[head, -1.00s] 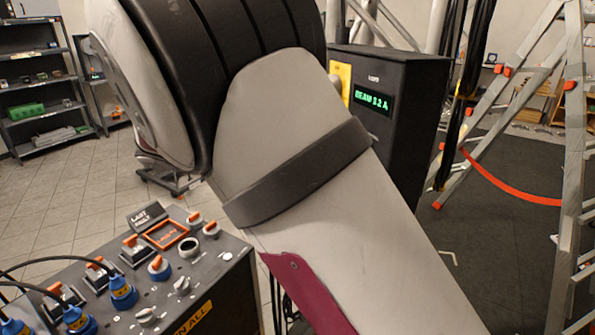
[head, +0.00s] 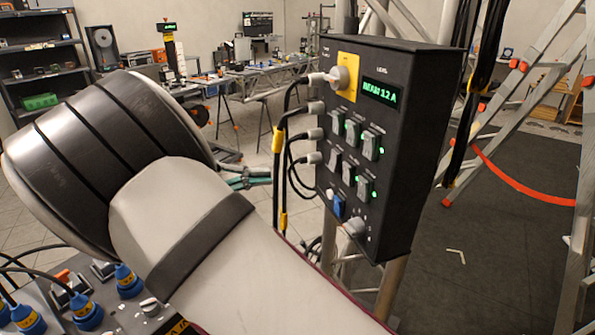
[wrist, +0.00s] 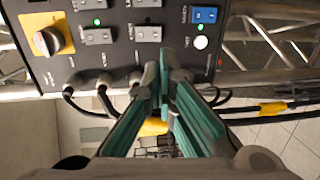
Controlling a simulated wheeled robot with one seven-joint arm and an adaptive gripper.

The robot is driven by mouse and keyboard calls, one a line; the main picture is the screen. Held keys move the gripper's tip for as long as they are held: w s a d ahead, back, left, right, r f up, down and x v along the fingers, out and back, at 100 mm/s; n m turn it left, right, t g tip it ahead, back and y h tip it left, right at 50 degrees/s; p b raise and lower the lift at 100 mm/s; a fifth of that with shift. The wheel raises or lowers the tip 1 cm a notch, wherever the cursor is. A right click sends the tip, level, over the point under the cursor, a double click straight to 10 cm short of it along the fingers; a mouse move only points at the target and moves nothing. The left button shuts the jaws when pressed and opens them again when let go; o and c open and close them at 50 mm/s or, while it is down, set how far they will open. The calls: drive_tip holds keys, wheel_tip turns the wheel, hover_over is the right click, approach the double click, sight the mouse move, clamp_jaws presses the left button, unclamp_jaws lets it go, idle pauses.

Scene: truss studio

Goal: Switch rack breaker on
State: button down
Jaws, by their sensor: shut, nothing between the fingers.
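A black breaker panel (head: 405,150) hangs on the truss, with several grey rocker switches (head: 370,146), some with green lamps lit beside them. Its labels are too small to read, so I cannot tell which rocker is the rack breaker. A blue switch (head: 338,207) sits low on the panel; it also shows in the wrist view (wrist: 204,15). My gripper (head: 264,178) is left of the panel, apart from it in the head view. In the wrist view my gripper (wrist: 165,68) has its green fingers together and empty, below the switch rows.
A yellow plate with a rotary knob (head: 340,76) and a green display (head: 380,94) are at the panel's top. Black cables (head: 290,150) plug into its left side near my gripper. A second control box (head: 100,300) is at lower left. A ladder (head: 570,190) stands right.

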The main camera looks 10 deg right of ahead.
sight(331, 169)
drive_tip(key=p+x, duration=0.2)
drive_tip(key=x, duration=1.1)
drive_tip(key=shift+d, duration=0.25)
drive_tip(key=shift+f, duration=0.1)
drive_tip(key=shift+d, duration=0.1)
